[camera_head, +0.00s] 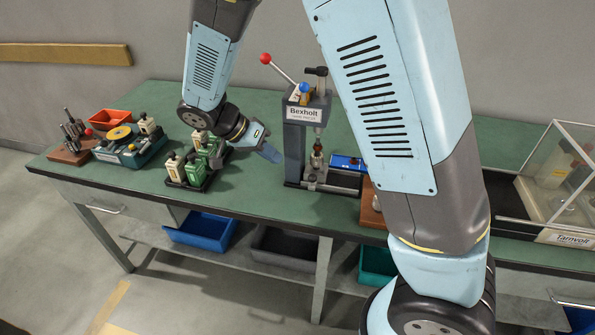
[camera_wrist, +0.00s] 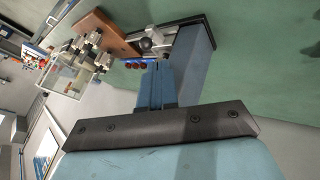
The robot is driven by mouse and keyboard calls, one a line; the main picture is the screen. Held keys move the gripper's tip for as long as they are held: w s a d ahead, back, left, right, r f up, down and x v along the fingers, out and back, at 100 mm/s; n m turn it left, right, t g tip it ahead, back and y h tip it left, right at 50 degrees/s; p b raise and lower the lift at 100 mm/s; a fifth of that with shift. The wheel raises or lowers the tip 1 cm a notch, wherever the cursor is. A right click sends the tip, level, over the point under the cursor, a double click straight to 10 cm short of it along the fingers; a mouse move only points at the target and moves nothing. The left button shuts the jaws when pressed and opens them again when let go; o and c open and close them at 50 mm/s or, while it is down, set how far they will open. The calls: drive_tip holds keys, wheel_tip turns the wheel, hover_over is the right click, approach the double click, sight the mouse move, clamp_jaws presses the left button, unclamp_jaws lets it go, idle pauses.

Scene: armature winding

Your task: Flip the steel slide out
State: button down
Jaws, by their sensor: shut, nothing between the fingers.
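The grey Bexholt press (camera_head: 305,130) stands on the green bench. A steel slide (camera_head: 332,189) seems to lie low at its base, under the spindle. In the wrist view a bright metal part (camera_wrist: 154,40), possibly this slide, lies on the dark base of the press; I cannot tell whether it is in or out. My gripper (camera_head: 272,155) is shut and empty, above the bench just left of the press column and apart from it. In the wrist view its two fingers (camera_wrist: 156,85) lie together and point toward the press.
A red-ball lever (camera_head: 265,58) rises from the press top. A blue box (camera_head: 347,162) lies right of the press. A clear Tarnvolt case (camera_head: 560,175) stands far right.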

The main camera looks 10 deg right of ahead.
drive_tip(key=shift+d, duration=0.1)
drive_tip(key=x, duration=1)
drive_tip(key=shift+d, duration=0.1)
idle(0.4)
